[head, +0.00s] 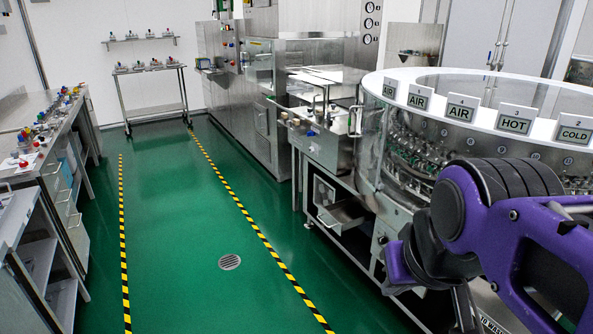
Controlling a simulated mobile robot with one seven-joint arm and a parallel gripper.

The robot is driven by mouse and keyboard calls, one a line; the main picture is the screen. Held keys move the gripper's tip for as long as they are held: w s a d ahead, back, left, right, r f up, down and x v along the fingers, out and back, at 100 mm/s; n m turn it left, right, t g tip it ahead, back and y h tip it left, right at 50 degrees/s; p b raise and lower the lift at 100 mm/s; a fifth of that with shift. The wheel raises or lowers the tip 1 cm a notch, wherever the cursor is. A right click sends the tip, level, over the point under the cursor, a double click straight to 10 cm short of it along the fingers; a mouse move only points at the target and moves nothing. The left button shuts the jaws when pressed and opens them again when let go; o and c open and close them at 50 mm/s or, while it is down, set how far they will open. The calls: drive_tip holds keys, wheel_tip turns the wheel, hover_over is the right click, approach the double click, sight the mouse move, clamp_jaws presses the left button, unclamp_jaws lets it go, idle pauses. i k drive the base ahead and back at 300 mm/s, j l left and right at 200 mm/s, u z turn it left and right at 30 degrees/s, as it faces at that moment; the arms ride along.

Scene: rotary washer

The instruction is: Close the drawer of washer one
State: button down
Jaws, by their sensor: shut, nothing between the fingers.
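The rotary washer (470,76) is a large round machine on the right, with a clear wall and a white top rim. A metal drawer (343,214) sits low under its left end. It stands pulled out toward the aisle, with a handle on its front. No number naming the washer is readable. My purple and black arm covers the lower right. My gripper (465,312) points down at the bottom edge, shut and empty, its tips partly cut off. It is to the right of and nearer than the drawer, apart from it.
Signs reading AIR, HOT and COLD (574,129) stand on the washer rim. A green floor aisle (180,230) with striped tape and a drain (229,262) is clear on the left. A cluttered bench (50,145) lines the left wall. A wheeled rack (152,92) stands at the back.

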sight(343, 214)
drive_tip(key=i+j+u, duration=0.1)
drive_tip(key=i+u, duration=0.25)
drive_tip(key=i, duration=0.75)
